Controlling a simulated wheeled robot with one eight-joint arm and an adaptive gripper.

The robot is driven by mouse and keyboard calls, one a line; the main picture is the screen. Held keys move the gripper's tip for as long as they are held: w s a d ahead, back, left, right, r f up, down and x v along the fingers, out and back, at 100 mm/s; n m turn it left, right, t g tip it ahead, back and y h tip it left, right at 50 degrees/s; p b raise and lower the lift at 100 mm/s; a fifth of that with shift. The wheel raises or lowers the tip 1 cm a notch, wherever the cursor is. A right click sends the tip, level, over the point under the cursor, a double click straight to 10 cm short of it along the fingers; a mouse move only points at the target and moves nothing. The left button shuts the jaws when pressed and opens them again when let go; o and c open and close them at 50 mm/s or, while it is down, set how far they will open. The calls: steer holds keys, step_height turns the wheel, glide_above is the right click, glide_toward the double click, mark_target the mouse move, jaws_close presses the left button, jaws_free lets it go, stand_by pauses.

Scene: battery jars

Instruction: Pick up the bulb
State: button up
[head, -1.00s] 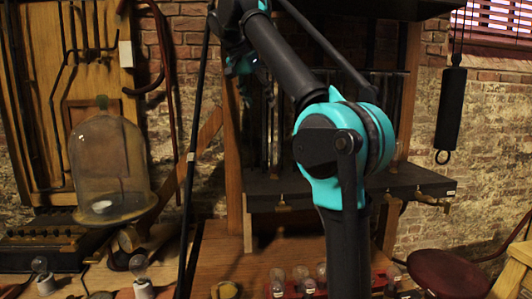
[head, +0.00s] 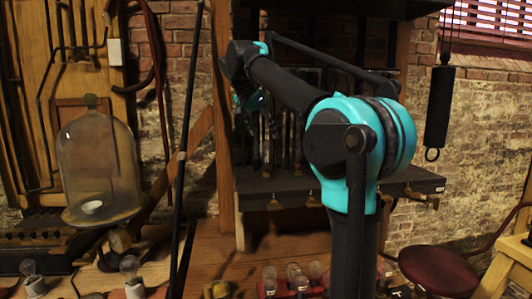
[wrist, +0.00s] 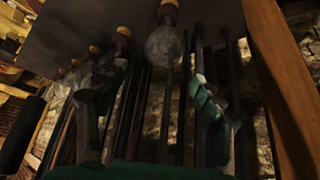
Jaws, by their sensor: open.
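A clear, round glass bulb (wrist: 165,46) shows in the wrist view near the top centre, with its brass-coloured base against the grey shelf. My gripper (wrist: 155,102) is open, its two green-grey fingers left and right of the bulb in the picture. The bulb appears beyond the fingertips, and I see no contact. Other bulb-like shapes with brass bases run off to the left, too dark to tell apart. In the head view my gripper (head: 256,112) is dim, in front of dark rods above the shelf (head: 340,186).
A wooden post (wrist: 283,75) stands close on the right in the wrist view. In the head view, bulbs (head: 130,265) stand on the lower bench, several more stand near its front, and a glass bell jar (head: 98,165) is at left. A black cylinder (head: 439,105) hangs at right.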

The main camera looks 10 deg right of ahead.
mark_target(266, 153)
steer(key=x, duration=0.4)
steer(key=shift+f, duration=0.1)
steer(key=shift+c, duration=0.4)
steer(key=c, duration=0.9)
